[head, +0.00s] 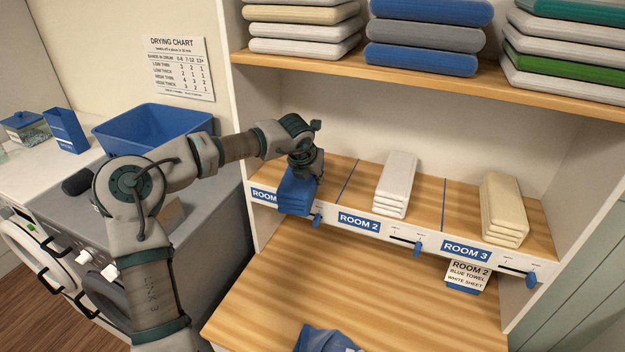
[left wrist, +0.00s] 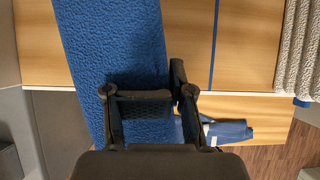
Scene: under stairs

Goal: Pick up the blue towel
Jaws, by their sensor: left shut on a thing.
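A folded blue towel (head: 297,192) is at the ROOM 1 section of the shelf, at its front edge. My left gripper (head: 307,168) is over it from above and shut on it. In the left wrist view the towel (left wrist: 115,45) runs long under the fingers (left wrist: 148,100), its fuzzy surface filling the left middle. The gripper hides part of the towel, and I cannot tell whether it is lifted off the shelf. My right gripper is not in view.
White folded cloths (head: 396,183) are in ROOM 2 and cream ones (head: 504,208) in ROOM 3. A card (head: 467,273) reads ROOM 2, blue towel, white sheet. A blue cloth (head: 325,340) lies on the lower wooden top (head: 390,295). An upper shelf (head: 420,80) hangs above.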

